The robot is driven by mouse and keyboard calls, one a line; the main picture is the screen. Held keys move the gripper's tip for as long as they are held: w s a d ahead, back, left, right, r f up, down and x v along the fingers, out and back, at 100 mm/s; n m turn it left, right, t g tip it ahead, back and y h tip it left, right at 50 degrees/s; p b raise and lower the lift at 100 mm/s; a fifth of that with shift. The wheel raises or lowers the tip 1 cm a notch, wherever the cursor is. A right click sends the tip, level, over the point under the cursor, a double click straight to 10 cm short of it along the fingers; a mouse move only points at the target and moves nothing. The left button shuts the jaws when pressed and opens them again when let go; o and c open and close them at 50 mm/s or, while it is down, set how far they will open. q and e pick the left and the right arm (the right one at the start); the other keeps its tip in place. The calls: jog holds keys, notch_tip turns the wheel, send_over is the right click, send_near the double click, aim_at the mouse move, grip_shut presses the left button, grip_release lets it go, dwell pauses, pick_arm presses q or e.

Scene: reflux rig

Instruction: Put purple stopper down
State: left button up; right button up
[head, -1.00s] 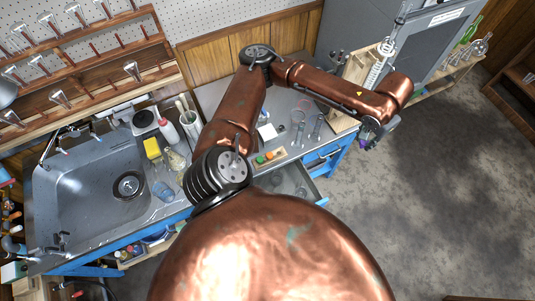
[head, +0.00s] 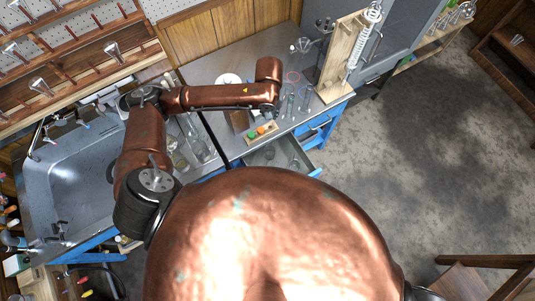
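A small wooden block (head: 261,133) with green and orange stoppers lies near the front edge of the grey worktop. My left arm reaches in from the left over the worktop, its wrist bent down behind the block. My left gripper (head: 268,109) is mostly hidden under that wrist, just above the block's far side. I cannot tell whether it is open or shut. The purple stopper is not visible. My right gripper is not in view.
An open drawer (head: 282,155) lies below the block. Thin glassware (head: 304,98) stands close to the right of my wrist. A wooden stand (head: 338,62) with a coiled condenser (head: 364,35) rises at the worktop's right end. The sink (head: 70,185) is at left.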

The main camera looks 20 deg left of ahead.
pick_arm(q)
jog(key=s+d+f+n, duration=0.1)
jog(key=s+d+f, duration=0.5)
jog(key=s+f, duration=0.35)
jog(key=s+d+f+n, duration=0.2)
jog(key=s+d+f, duration=0.3)
jog(key=s+f, duration=0.45)
jog(key=w+a+f, duration=0.1)
jog(key=w, duration=0.1)
jog(key=w+a+f, duration=0.2)
jog(key=w, duration=0.1)
jog(key=w+a+f, duration=0.1)
jog(key=w+a, duration=0.1)
jog(key=shift+w+f, duration=0.15)
jog(key=shift+f, duration=0.25)
jog(key=b, duration=0.2)
send_near(269, 164)
jog(key=shift+f, duration=0.55)
notch_tip(269, 164, down, 3)
jog(key=shift+w+f+b, duration=0.1)
jog(key=shift+b, duration=0.35)
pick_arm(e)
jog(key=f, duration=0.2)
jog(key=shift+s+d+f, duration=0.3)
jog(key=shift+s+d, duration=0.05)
